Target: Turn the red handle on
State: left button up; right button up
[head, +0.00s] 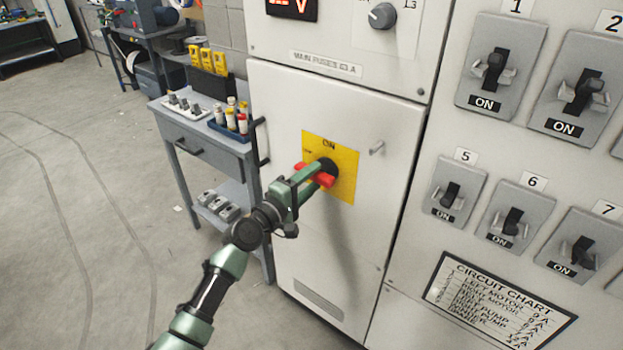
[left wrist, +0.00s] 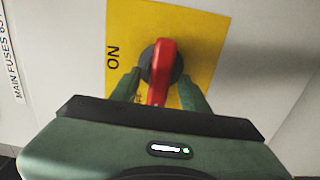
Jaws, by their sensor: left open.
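The red handle (head: 325,181) sits on a dark round hub on a yellow plate (head: 346,186) marked ON at the top, on the cabinet's white door. In the left wrist view the red handle (left wrist: 160,75) runs from the hub down between the two green fingers. The word ON shows on the left of the yellow plate (left wrist: 200,25) there. My left gripper (head: 312,178) is open, with one finger on either side of the handle; I cannot tell if either touches it. The handle's near end is hidden by the gripper body. My right gripper is not in view.
A breaker panel with several switches (head: 453,195) and a circuit chart (head: 498,302) is on the right. A grey workbench (head: 212,142) with fuses stands at left. Open floor (head: 60,220) lies further left.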

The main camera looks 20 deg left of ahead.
pick_arm(q)
grip_shut()
dwell(1.4)
